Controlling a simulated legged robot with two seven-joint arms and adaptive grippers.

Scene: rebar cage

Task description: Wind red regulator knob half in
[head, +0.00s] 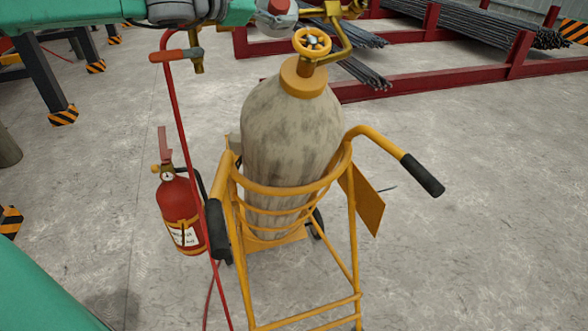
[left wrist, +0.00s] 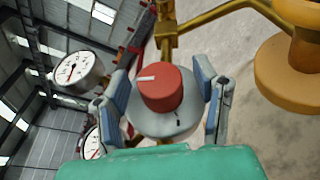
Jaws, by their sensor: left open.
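The red regulator knob (left wrist: 160,88) has a white pointer line and sits on a round grey regulator body (left wrist: 165,118). In the left wrist view the pointer line points to the left. The knob (head: 279,6) also shows at the top edge of the head view, partly cut off. My left gripper (left wrist: 161,86) is open, with one blue-padded finger on each side of the knob. Gaps show between both pads and the knob. In the head view my left arm comes in along the top left. My right gripper is in neither view.
A worn gas cylinder (head: 290,135) with a yellow valve handwheel (head: 312,42) stands in a yellow trolley (head: 282,188). A pressure gauge (left wrist: 78,70) is left of the gripper. A red hose (head: 188,150) hangs past a fire extinguisher (head: 180,208). Rebar racks (head: 430,37) stand behind.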

